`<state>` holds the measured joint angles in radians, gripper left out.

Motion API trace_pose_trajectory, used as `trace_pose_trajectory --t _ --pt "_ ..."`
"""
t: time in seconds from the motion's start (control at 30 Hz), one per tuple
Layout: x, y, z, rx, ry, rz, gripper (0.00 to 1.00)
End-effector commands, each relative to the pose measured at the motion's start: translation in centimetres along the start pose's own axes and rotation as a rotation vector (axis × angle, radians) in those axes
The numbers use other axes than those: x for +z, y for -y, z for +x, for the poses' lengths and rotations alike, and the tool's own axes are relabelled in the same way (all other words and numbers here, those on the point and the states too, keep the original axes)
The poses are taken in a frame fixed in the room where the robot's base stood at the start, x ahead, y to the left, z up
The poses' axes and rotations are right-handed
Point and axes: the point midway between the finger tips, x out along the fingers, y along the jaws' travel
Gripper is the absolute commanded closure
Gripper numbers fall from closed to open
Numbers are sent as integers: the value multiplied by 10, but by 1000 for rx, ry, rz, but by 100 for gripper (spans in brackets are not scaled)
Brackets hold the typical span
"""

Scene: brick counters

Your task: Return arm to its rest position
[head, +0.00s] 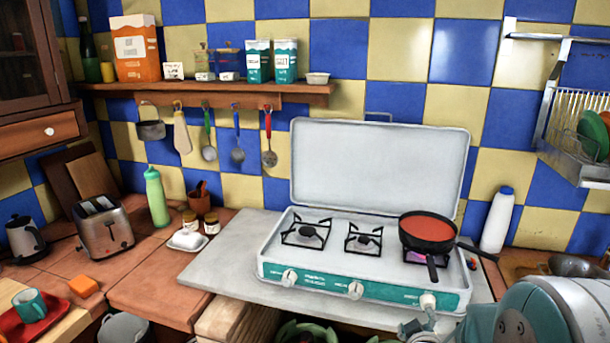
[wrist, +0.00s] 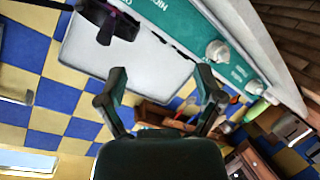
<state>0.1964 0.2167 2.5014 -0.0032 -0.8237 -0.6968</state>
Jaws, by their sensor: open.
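My gripper (wrist: 161,86) is in the wrist view, its two dark fingers spread wide with nothing between them. The wrist view is steeply rotated. Beyond the fingers it shows the stove's pale raised lid (wrist: 125,50), its teal front panel (wrist: 210,22) and a knob (wrist: 217,52). In the head view, part of my arm (head: 545,312) fills the lower right corner, in front of the white camping stove (head: 375,280). My fingers cannot be made out clearly there.
A white bottle (head: 497,220) stands right of the stove, below a wall dish rack (head: 580,130). Left are a toaster (head: 105,232), a green bottle (head: 157,197) and a red tray (head: 15,325) with a teal mug (head: 29,306). Utensils hang under a shelf (head: 220,95).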

Motion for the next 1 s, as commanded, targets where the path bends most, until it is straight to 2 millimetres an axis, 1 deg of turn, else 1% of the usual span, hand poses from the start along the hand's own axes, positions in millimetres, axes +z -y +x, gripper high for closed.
trace_pose_trajectory --t 0.03,0.17,0.27,0.37,0.47,0.5,0.57,0.6,0.67,0.7,0.8,0.9,1.0 --pt "-12 -3 -9 -27 14 31 14" --pt "-31 -2 -33 -109 87 119 14" --pt "-44 -1 -56 -167 149 185 14" --pt "-53 0 -83 -220 215 247 14" --pt "-61 2 -114 -266 287 308 14" --pt "-63 2 -127 -284 316 331 14" --pt "-65 4 -147 -308 362 365 14" --pt "-66 4 -162 -323 394 388 14" --pt "-67 6 -184 -344 442 419 14" --pt "-67 6 -199 -356 474 440 14" --pt "-64 8 -234 -380 552 485 14" --pt "-60 10 -260 -396 615 516 14" --pt "-58 11 -275 -402 650 532 14"
